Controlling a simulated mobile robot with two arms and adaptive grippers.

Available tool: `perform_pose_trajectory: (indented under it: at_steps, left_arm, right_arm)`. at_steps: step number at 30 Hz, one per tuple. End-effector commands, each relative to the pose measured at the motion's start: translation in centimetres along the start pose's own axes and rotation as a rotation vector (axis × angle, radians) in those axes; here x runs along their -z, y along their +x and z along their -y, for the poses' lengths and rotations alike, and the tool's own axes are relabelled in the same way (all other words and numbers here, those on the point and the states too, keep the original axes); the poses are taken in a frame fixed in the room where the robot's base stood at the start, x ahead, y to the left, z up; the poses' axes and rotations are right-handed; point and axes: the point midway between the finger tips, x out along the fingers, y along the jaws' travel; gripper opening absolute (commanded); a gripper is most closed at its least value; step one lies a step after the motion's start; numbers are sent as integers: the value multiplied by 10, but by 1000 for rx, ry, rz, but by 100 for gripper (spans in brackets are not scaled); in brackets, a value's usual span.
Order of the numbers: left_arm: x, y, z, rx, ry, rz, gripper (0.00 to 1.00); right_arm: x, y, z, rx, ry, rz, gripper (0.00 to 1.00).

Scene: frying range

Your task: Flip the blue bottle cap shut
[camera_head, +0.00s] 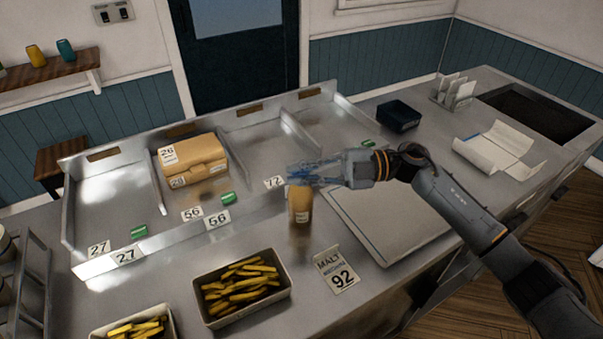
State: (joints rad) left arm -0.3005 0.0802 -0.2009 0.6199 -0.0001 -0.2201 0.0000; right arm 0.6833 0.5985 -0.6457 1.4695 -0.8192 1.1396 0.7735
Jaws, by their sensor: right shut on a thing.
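A tan bottle (300,207) with a pale label stands upright on the steel counter (262,238), left of the flat metal plate. My right gripper (303,172) reaches in from the right and is at the bottle's top. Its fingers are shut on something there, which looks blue. The fingers cover most of the cap, so its shape, and whether it is open or closed, cannot be made out. My left gripper is not in view.
Two fry trays (242,288) (137,327) stand at the front left. A sign reading MALT 92 (336,270) is right of them. A divided steel rack (110,192) with boxes (193,158) is behind. A flat plate (388,215) lies under my arm. A dark box (398,115) stands farther back.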

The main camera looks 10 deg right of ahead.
Motion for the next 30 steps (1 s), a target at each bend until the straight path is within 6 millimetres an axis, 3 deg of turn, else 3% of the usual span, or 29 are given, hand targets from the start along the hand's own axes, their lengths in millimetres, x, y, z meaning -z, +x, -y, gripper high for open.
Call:
perform_pose_trajectory:
  at_steps: [8,9,11,23,30]
  left_arm:
    - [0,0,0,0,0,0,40]
    - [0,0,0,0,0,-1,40]
    - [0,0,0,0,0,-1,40]
    - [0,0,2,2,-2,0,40]
    - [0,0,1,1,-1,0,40]
  right_arm:
    - [0,0,1,1,2,0,0]
    - [0,0,1,1,2,0,15]
    - [0,0,1,1,2,0,27]
    - [-1,-6,0,0,2,2,27]
    - [-1,-50,0,0,4,6,27]
